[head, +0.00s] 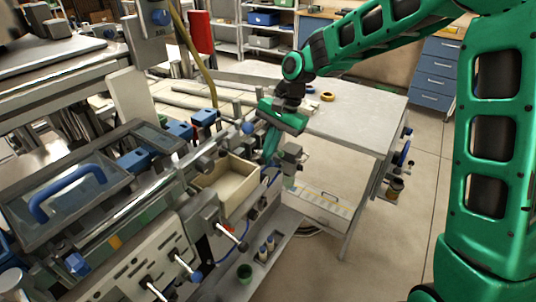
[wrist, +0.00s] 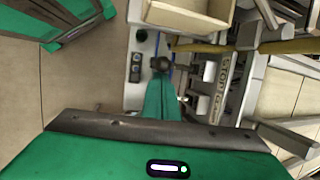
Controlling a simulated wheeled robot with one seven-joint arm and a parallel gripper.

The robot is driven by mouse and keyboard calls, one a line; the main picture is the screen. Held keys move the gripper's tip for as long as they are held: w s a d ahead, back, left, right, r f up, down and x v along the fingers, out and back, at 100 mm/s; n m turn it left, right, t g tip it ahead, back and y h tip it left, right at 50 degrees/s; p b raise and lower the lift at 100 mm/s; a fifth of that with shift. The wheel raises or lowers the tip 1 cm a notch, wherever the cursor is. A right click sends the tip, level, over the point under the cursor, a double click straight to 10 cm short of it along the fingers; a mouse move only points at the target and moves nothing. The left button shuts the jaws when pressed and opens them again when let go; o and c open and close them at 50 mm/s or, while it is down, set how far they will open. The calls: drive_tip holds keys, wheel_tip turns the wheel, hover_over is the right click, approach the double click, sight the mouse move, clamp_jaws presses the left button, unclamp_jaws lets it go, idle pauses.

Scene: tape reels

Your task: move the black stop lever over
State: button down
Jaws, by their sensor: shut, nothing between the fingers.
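In the wrist view, a black lever with a round knob (wrist: 160,64) reaches left from beside a metal plate (wrist: 222,88) lettered STOP and GO. My gripper (wrist: 162,80) is shut and empty, its green fingers together. The fingertips are right at the knob and overlap its lower edge in this view; I cannot tell whether they touch. In the head view my gripper (head: 268,156) points down beside the machine's right end. The lever cannot be made out there.
An open tan box (head: 228,187) sits on the machine just left of my gripper. A yellow hose (wrist: 215,48) passes close above the lever. A white table (head: 350,118) with a yellow tape reel (head: 327,97) stands behind.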

drive_tip(key=shift+r, duration=0.8)
drive_tip(key=shift+r, duration=0.1)
drive_tip(key=w+a+v, duration=0.1)
drive_tip(key=v, duration=0.8)
drive_tip(key=shift+w+r, duration=0.2)
drive_tip(key=shift+r, duration=0.25)
